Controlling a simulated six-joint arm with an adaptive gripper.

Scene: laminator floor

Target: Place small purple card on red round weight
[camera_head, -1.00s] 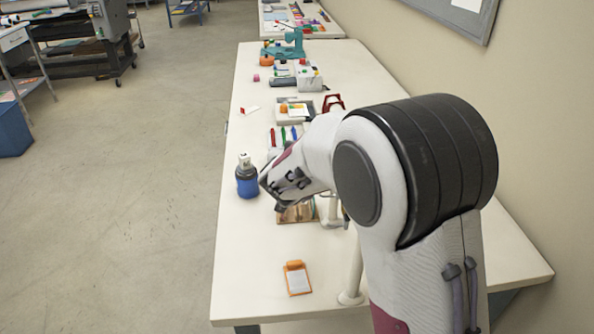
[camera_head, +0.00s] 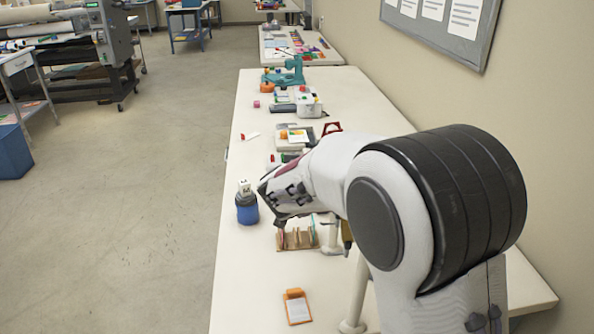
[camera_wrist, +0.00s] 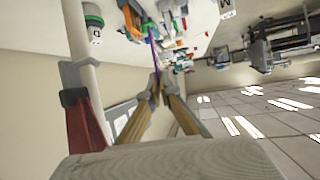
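My gripper (camera_wrist: 156,84) has its two long fingers nearly together at the tips in the wrist view. A thin purple strip (camera_wrist: 151,46), which looks like the small purple card seen edge-on, stands between and beyond the fingertips and appears gripped. In the head view the wrist is above a wooden slotted rack (camera_head: 298,240), and the fingertips are too small and covered to make out. The purple card cannot be told there. I cannot pick out the red round weight for sure in either view.
An orange clipboard (camera_head: 297,307) lies nearer on the white table (camera_head: 250,275). A red bracket-like thing (camera_head: 331,128) and several trays sit farther back. The table's near left part is clear.

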